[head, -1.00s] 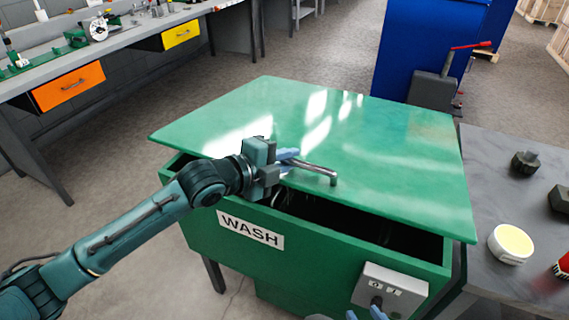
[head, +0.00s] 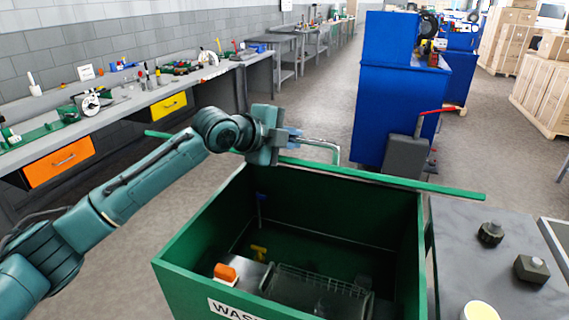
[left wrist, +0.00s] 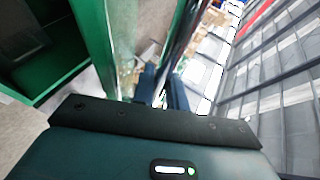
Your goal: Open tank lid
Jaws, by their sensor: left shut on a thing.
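The green tank lid (head: 400,183) is raised and seen almost edge-on in the head view, behind and above the open green tank (head: 205,235). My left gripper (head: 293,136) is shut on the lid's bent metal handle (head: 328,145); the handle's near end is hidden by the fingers. In the left wrist view the dark fingers (left wrist: 161,88) close around what looks like the handle, beside a green panel. My right gripper is not in view.
Inside the tank are a wire basket (head: 315,285), an orange-topped item (head: 225,272) and a yellow item (head: 259,252). A grey table (head: 475,255) with dark parts stands at right. A blue cabinet (head: 395,100) stands behind the lid, a workbench (head: 140,97) at left.

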